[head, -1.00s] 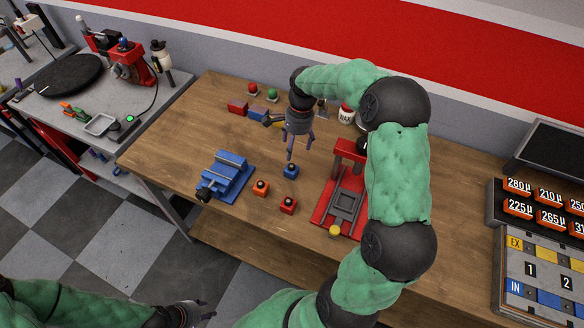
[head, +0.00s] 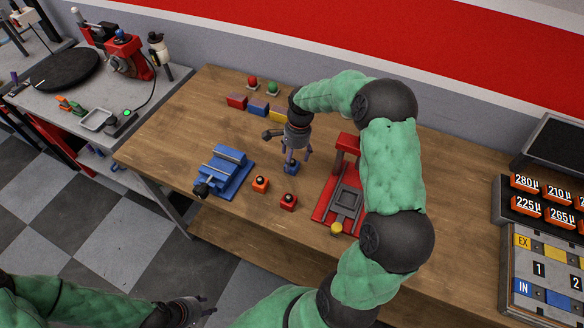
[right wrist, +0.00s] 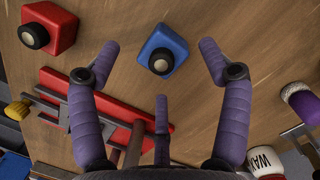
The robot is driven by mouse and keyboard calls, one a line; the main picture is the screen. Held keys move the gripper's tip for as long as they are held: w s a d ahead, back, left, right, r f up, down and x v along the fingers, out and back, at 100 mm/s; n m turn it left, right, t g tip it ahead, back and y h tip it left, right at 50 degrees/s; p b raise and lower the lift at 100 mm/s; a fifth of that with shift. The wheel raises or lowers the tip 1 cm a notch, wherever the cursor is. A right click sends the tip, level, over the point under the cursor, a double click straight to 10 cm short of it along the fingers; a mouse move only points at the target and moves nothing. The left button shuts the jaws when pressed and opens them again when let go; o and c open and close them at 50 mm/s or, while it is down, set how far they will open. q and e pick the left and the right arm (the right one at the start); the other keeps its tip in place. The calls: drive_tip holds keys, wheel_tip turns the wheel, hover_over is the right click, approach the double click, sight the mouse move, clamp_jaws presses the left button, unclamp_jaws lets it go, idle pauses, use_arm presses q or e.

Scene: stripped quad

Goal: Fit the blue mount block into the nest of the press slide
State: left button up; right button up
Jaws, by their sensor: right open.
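The blue mount block (head: 291,168) stands on the wooden bench, with a dark round knob on it. My right gripper (head: 295,158) is open just above it, pointing down, with fingers partly covering it. In the right wrist view the blue mount block (right wrist: 168,42) lies between the spread purple fingers (right wrist: 160,60), with gaps on both sides. The red press (head: 325,205) stands to the right; its grey slide with a square nest (head: 347,199) looks empty. My left gripper (head: 203,306) hangs at the bottom left, away from the bench; its opening is unclear.
An orange block (head: 260,184) and a red block (head: 288,201) with similar knobs sit in front of the blue one. A blue vise (head: 224,172) stands left. Coloured blocks (head: 258,107) line the back. My right arm hides the bench right of the press.

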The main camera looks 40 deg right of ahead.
sight(292, 167)
wheel_tip(292, 167, down, 3)
drive_tip(key=shift+a+r, duration=0.15)
drive_tip(key=shift+r, duration=0.05)
drive_tip(key=shift+c, duration=0.4)
drive_tip(key=c, duration=1.4)
drive_tip(key=shift+r, duration=0.1)
drive_tip(key=shift+r, duration=0.1)
